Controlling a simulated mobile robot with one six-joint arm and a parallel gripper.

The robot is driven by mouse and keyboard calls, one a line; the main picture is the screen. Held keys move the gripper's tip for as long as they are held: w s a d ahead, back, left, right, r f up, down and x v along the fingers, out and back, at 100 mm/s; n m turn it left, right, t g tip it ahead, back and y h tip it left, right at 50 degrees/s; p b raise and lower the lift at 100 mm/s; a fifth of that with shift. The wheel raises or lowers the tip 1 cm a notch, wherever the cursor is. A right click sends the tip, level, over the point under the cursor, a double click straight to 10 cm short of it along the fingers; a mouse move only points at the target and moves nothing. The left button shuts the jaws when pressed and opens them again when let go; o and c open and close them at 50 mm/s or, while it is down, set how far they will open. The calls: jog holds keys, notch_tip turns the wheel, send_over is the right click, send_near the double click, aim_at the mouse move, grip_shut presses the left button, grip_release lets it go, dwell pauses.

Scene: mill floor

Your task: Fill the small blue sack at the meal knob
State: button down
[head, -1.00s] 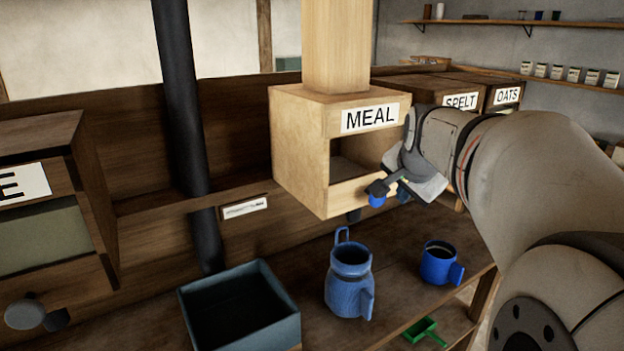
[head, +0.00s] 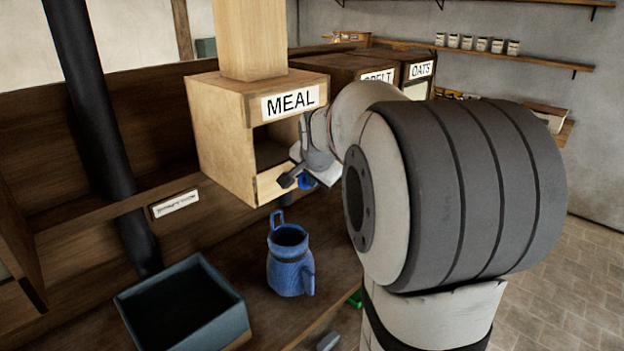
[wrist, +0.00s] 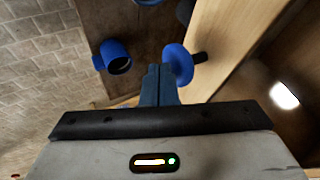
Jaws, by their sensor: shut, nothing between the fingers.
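The pale wooden MEAL box (head: 225,130) has an open front. A blue meal knob (head: 306,182) sits low on its front. It also shows in the wrist view as a blue disc (wrist: 179,64) on a dark stem. My gripper (head: 290,180) is at the lower front of the box; in the wrist view its shut, empty fingers (wrist: 158,82) are right beside the knob. I cannot tell whether they touch it. A blue vessel with a loop and dark band, apparently the small sack (head: 289,265), stands upright on the bench below the box.
A dark teal open bin (head: 225,328) stands at the left front of the bench. SPELT (head: 377,79) and OATS (head: 421,70) boxes stand behind. My arm covers the bench's right part.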

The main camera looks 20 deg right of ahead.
aim_at(303, 174)
jog(key=w, duration=0.1)
jog(key=w+a, duration=0.1)
jog(key=w, duration=0.1)
jog(key=shift+a+b, duration=0.15)
jog(key=shift+b, duration=0.15)
dwell(2.3)
jog(key=shift+s, duration=0.2)
jog(key=s+r+b, duration=0.3)
jog(key=s+r, duration=0.5)
jog(key=s, duration=0.1)
jog(key=shift+a, duration=0.2)
